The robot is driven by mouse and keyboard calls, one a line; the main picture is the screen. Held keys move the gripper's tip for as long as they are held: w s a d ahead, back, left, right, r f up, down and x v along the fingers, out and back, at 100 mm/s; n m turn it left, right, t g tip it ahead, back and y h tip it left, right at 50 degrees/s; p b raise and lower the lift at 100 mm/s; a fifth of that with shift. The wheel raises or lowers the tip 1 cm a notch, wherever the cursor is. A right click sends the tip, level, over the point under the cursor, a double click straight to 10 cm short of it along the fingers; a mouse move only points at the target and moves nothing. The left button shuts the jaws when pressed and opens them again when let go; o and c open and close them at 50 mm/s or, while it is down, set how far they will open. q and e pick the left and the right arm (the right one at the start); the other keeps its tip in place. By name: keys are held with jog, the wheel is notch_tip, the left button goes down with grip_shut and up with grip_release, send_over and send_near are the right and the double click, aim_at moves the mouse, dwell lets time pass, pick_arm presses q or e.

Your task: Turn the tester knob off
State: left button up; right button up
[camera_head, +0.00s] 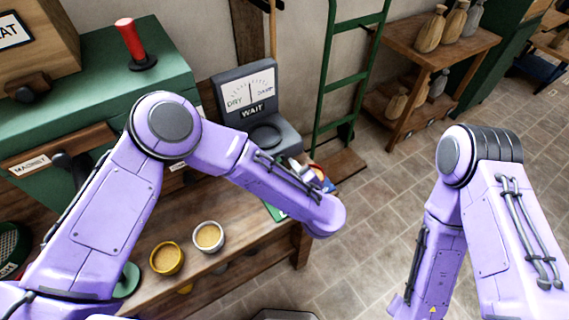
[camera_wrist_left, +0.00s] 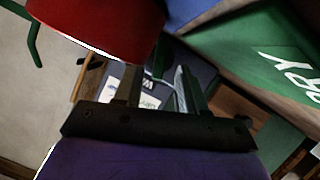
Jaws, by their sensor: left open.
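The tester (camera_head: 228,88) is a dark grey unit on the wooden bench, with a white dial face marked DRY at its left end and a WAIT plate below. A round dark disc (camera_head: 265,137) sits on its base; I cannot make out the knob or its setting. My left forearm crosses in front of the bench, and the left gripper is mostly hidden there in the head view. In the left wrist view my left gripper (camera_wrist_left: 158,92) is open with nothing between its fingers. A white lettered panel (camera_wrist_left: 149,102) shows beyond them. My right gripper is out of view.
A red object (camera_wrist_left: 100,22) and a green lettered surface (camera_wrist_left: 272,55) are close around the left gripper. A yellow cup (camera_head: 167,259) and a white cup (camera_head: 208,237) stand on the bench.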

pick_arm(q)
jog(key=shift+x, duration=0.9)
grip_shut()
jog(key=shift+s+a+f+n+t+h+b, duration=0.1)
jog(key=shift+n+t+h+b, duration=0.2)
jog(key=shift+n, duration=0.45)
jog(key=shift+a+f+n+t+h+b, duration=0.15)
jog(key=shift+n+t+h, duration=0.2)
jog(key=shift+n, duration=0.4)
jog(key=shift+d+r, duration=0.1)
jog(key=shift+r, duration=0.05)
grip_release()
